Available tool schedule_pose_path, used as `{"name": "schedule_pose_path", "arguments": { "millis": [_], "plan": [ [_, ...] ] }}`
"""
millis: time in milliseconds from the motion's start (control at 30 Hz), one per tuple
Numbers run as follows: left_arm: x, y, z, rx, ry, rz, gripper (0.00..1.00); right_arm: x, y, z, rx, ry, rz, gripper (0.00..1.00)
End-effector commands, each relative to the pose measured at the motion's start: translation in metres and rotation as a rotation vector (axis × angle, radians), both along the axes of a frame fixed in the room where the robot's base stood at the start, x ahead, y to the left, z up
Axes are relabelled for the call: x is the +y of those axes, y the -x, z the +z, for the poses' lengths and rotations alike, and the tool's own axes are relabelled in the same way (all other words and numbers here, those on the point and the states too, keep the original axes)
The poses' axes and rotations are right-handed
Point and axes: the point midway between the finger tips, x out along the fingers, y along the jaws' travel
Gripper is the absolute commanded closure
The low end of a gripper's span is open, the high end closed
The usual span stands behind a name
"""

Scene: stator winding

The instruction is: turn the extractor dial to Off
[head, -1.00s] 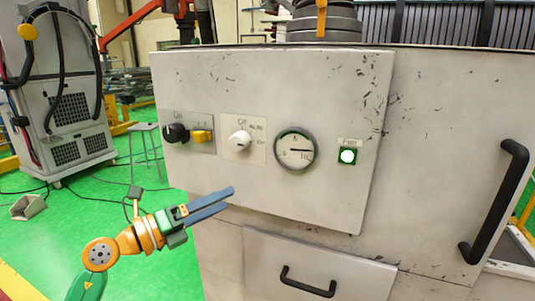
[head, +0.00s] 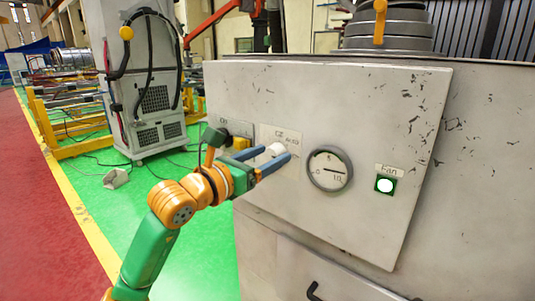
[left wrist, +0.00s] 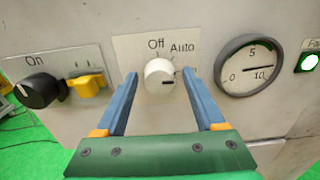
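The extractor dial (head: 276,148) is a white round knob on a pale plate marked Off and Auto; it also shows in the left wrist view (left wrist: 160,75). A dark mark on its face points to the right, away from Off at the top. A third label to its right is mostly hidden by a finger. My left gripper (head: 274,154) is open, with its blue fingers on either side of the dial. In the left wrist view a small gap shows on each side of the knob. My right gripper is in neither view now.
To the left on the panel are a black knob (left wrist: 38,90) marked On and a yellow switch (left wrist: 87,84). To the right are a round gauge (head: 329,169) and a lit Fan lamp (head: 385,186). A grey cabinet (head: 140,75) stands at the back left.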

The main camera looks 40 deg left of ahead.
Motion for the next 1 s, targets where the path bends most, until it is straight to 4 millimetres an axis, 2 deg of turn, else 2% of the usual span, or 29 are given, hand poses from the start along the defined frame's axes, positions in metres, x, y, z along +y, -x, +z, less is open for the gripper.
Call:
{"name": "schedule_pose_path", "arguments": {
  "millis": [33, 233, 633, 1000],
  "plan": [
    [0.000, 0.000, 0.000, 0.000, 0.000, 0.000, 0.46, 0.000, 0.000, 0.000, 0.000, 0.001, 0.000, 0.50],
    [0.000, 0.000, 0.000, 0.001, 0.001, 0.000, 1.00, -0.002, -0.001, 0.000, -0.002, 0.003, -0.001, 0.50],
    [0.000, 0.000, -0.001, 0.005, 0.072, -0.001, 1.00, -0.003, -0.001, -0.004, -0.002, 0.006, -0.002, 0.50],
    [0.001, 0.000, -0.001, 0.026, 0.374, -0.002, 1.00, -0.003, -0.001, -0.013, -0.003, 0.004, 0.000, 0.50]
  ]
}}
